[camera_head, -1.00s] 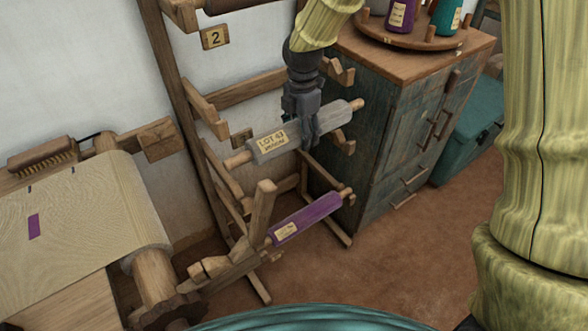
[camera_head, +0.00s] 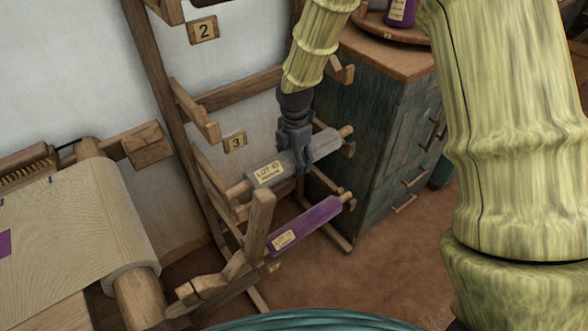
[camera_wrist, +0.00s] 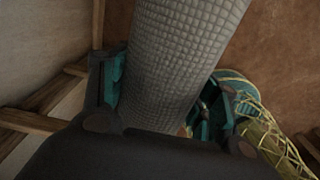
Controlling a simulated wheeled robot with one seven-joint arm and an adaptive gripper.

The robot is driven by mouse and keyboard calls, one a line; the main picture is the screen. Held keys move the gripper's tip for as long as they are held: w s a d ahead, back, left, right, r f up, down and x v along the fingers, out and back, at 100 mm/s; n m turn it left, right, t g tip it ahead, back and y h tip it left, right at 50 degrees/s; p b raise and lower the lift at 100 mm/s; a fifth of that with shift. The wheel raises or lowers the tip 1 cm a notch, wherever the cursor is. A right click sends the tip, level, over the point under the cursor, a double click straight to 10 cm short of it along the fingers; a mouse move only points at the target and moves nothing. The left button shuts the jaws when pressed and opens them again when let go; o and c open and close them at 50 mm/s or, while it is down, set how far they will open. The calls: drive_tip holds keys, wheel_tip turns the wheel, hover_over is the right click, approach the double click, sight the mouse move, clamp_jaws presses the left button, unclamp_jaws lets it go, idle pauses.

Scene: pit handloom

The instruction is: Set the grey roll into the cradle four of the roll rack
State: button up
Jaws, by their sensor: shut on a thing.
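The grey roll (camera_head: 324,146) has a cream "LOT 43" label and wooden end pins. My gripper (camera_head: 299,168) is shut around its middle from above and holds it tilted in the picture, right end higher. In the wrist view the grey roll's woven surface (camera_wrist: 180,60) runs between the teal finger pads. The wooden roll rack (camera_head: 165,110) stands by the wall, with plates "2" (camera_head: 203,30) and "3" (camera_head: 235,142). The roll is below plate 3, its left pin near a rack arm. I cannot tell whether it touches. No plate for cradle four shows.
A purple roll (camera_head: 308,224) lies lower, just below and in front of the grey roll. A blue-grey cabinet (camera_head: 385,120) stands close on the right. The loom with pale cloth (camera_head: 75,235) fills the left. Brown floor is open at lower right.

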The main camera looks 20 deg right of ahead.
drive_tip(key=shift+f, duration=1.75)
drive_tip(key=o, duration=1.5)
wheel_tip(320, 180, up, 12)
drive_tip(key=shift+r+p, duration=0.1)
drive_tip(key=shift+p, duration=0.55)
